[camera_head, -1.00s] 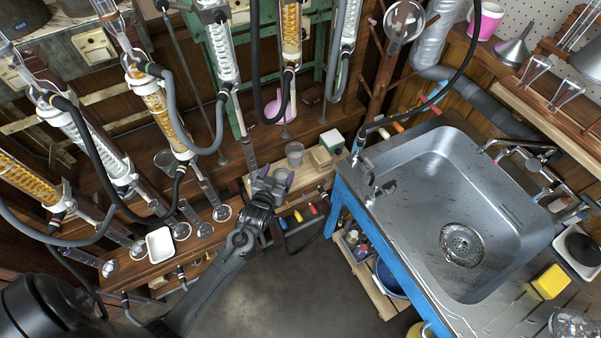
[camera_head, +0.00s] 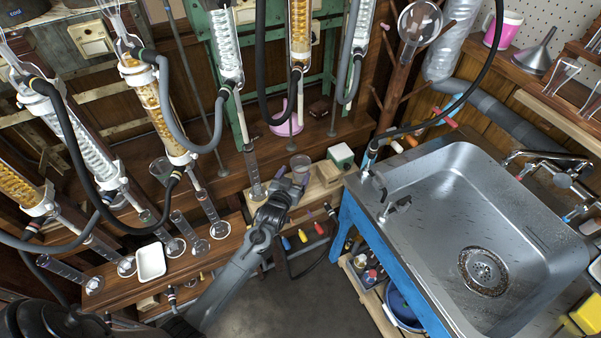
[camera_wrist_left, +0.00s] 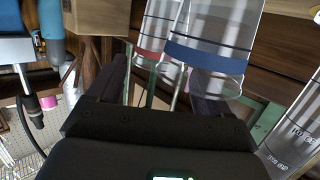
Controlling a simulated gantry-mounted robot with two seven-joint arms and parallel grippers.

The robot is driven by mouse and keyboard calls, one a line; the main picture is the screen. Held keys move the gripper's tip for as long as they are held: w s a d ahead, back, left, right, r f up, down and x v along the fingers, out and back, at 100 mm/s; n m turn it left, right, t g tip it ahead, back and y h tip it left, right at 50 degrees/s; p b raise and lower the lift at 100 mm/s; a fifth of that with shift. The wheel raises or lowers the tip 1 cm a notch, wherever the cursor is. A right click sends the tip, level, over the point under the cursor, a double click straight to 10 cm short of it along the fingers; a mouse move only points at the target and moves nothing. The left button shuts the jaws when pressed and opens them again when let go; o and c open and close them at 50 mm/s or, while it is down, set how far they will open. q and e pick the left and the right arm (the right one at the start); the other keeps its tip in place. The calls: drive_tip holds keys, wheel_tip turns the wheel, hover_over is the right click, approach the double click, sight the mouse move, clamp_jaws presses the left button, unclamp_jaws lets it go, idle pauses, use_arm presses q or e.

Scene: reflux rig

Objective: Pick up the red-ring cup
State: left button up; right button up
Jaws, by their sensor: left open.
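In the left wrist view, the red-ring cup (camera_wrist_left: 152,48) is a clear vessel with a red band, partly hidden behind a clear cup with a blue band (camera_wrist_left: 212,52). In the head view, one clear cup (camera_head: 300,163) stands on the wooden ledge just beyond my left gripper (camera_head: 284,187); its ring colour cannot be told. My left gripper is open, its dark fingers pointing towards the cups. I cannot tell whether a finger touches a cup. My right gripper is not in view.
A graduated cylinder (camera_head: 252,168) stands close left of my left gripper. A wooden block with a green-and-white box (camera_head: 341,156) is at the right. The metal sink (camera_head: 440,200) lies further right. Glass condensers with hoses hang behind; a white tray (camera_head: 151,262) sits on the shelf.

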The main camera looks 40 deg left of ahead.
sight(299, 166)
use_arm(q)
drive_tip(key=shift+w+a+f+b, duration=0.2)
drive_tip(key=shift+w+b, duration=0.1)
drive_tip(key=shift+w, duration=0.15)
drive_tip(key=b+x, duration=0.1)
drive_tip(key=x, duration=0.3)
drive_tip(key=shift+r+b, duration=0.2)
drive_tip(key=shift+b, duration=0.2)
drive_tip(key=c, duration=0.7)
drive_tip(key=shift+r, duration=0.15)
